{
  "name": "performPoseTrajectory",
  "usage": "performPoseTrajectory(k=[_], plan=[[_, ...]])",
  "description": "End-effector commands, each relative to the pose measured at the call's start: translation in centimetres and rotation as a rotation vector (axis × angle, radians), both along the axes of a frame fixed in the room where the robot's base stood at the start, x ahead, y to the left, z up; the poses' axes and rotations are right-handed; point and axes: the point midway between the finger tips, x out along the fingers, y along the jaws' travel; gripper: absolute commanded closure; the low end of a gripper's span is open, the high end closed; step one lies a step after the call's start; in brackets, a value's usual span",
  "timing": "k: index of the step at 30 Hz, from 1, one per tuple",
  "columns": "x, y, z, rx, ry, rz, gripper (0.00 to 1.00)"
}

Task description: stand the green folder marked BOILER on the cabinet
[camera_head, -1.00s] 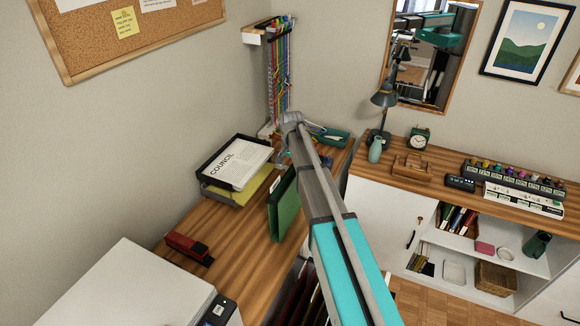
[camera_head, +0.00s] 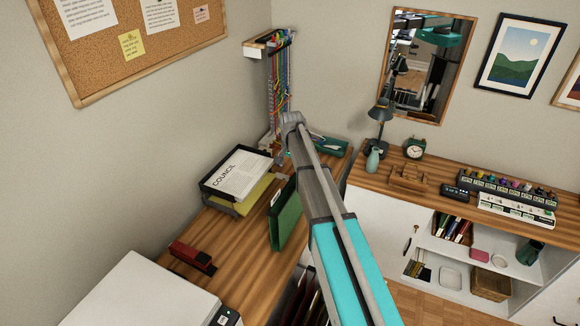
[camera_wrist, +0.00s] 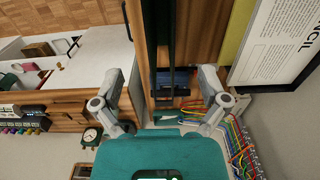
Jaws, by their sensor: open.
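The green folder (camera_head: 286,222) stands upright on the wooden desk (camera_head: 232,252), its broad face towards the room. Its marking cannot be read. My gripper (camera_wrist: 166,98) is open, its two fingers spread wide in the wrist view. In the head view it is mostly behind my arm, just above and behind the folder's top. In the wrist view a dark, narrow upright strip (camera_wrist: 181,45) shows beyond the fingers; it seems to be the folder edge-on, not gripped. The cabinet (camera_head: 375,212) at the right is white with a wooden top.
A paper tray (camera_head: 238,180) marked COUNCIL stands left of the folder. A red stapler-like object (camera_head: 192,257) lies nearer.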

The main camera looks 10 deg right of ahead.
Motion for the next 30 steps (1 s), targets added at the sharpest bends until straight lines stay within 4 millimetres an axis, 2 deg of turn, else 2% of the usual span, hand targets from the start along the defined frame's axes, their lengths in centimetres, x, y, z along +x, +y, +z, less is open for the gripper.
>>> performPoseTrajectory(k=[20,23,26,30], plan=[[-0.2,0.0,0.0,0.0,0.0,0.004,0.07],[-1.2,0.1,0.0,0.0,0.0,0.019,0.07],[-3.3,0.1,0.0,0.0,0.0,0.056,0.07],[-8.1,0.1,0.0,0.0,0.0,0.149,0.07]])
